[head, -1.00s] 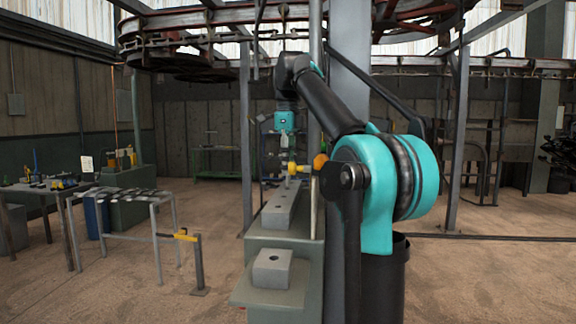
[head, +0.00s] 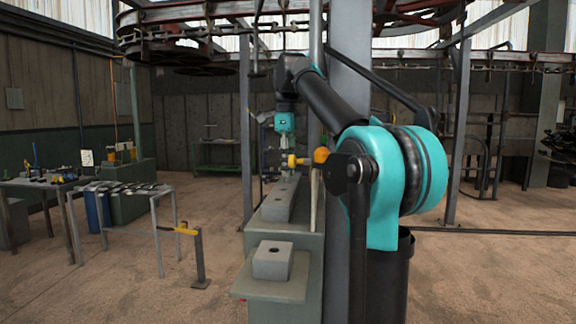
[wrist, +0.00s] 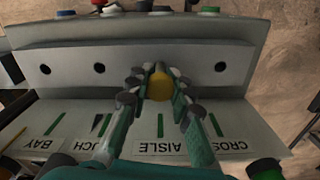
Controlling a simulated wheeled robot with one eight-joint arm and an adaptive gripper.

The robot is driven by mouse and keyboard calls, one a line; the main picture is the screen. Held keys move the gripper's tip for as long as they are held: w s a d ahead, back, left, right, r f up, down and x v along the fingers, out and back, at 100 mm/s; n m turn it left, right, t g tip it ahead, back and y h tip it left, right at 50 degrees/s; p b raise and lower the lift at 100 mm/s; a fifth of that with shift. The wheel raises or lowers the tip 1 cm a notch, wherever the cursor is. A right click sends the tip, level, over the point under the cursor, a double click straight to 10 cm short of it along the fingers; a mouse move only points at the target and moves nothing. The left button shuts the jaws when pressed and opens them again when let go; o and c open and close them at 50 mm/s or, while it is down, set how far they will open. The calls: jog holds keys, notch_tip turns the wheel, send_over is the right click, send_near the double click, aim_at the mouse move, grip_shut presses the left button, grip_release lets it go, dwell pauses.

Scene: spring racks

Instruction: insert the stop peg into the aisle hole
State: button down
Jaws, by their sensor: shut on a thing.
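My gripper (wrist: 157,86) is shut on the stop peg (wrist: 158,84), whose round yellow top shows between the fingers in the wrist view. In the head view my gripper (head: 284,152) points down over the long grey block (head: 278,205). The block's top (wrist: 190,58) has a row of dark holes in the wrist view, two left of the peg and one (wrist: 220,67) to its right. The peg is in line with the AISLE label (wrist: 160,147). The aisle hole and the peg's lower end are hidden, so I cannot tell whether the peg is in the hole.
A yellow handle with an orange knob (head: 320,155) sits close to the right of my gripper. A small grey block (head: 273,262) with a hole stands nearer on a ledge. Several round buttons line the block's far side. A table (head: 120,189) stands left across open floor.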

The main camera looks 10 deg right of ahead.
jog(key=shift+f, duration=0.65)
jog(key=c, duration=1.3)
grip_release()
jog(key=shift+o, duration=0.2)
jog(key=shift+r, duration=0.1)
notch_tip(320, 180, up, 12)
jog(key=shift+f, duration=0.15)
